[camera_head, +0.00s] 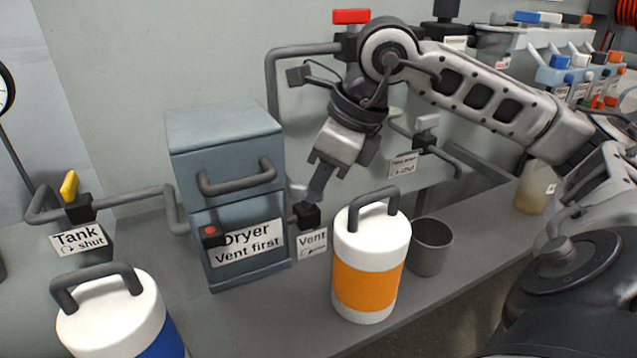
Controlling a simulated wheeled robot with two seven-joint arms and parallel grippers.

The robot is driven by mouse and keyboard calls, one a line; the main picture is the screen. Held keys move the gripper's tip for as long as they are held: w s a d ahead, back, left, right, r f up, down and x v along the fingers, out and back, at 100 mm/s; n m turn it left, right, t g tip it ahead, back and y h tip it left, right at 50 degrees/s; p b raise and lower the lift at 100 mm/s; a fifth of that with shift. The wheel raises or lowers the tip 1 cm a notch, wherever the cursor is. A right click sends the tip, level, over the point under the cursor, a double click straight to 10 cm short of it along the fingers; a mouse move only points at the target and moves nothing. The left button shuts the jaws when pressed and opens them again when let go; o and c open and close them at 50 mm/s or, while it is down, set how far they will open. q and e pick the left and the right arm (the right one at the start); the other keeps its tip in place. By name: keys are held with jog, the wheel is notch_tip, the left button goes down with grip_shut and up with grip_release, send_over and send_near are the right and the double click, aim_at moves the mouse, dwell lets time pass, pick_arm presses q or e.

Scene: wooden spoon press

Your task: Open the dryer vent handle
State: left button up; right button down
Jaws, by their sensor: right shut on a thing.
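The dryer (222,150) is a blue-grey cabinet with a grey bar handle and a label reading "Dryer Vent first". To its right is the vent valve, a black block (307,217) with a "Vent" label (312,243) below it. A small pale vent handle (298,189) sits just above the block, mostly covered by my gripper. My right gripper (312,193) comes down from above, tilted, and its fingers are shut on the vent handle. The exact grip is small and partly hidden. My left gripper is not in view.
A white canister with an orange band (370,283) stands close in front of the vent. A grey cup (431,246) is to its right. A blue-banded canister (118,315) is front left. A yellow tank handle (69,185) and a red handle (351,16) sit on pipes.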

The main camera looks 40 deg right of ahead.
jog(key=shift+w+d+n+y, duration=0.15)
jog(key=shift+n+y, duration=0.25)
jog(key=shift+n, duration=0.5)
jog(key=n, duration=0.1)
jog(key=n+g+p, duration=0.1)
jog(key=n, duration=0.1)
jog(key=shift+w+d+r+y, duration=0.2)
jog(key=shift+y, duration=0.2)
jog(key=shift+w+n+g+p, duration=0.1)
jog(key=shift+n+g+p, duration=0.4)
jog(key=shift+n, duration=0.4)
jog(key=shift+d+n, duration=0.1)
jog(key=shift+n, duration=0.2)
jog(key=shift+w+n+y+p, duration=0.1)
jog(key=shift+n+y+p, duration=0.2)
jog(key=shift+p, duration=0.1)
jog(key=shift+f, duration=0.1)
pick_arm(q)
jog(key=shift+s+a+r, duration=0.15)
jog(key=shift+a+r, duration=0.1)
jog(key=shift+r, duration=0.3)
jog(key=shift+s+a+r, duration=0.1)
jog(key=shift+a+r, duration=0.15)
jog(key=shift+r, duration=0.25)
pick_arm(e)
jog(key=shift+n, duration=0.3)
jog(key=shift+g, duration=0.3)
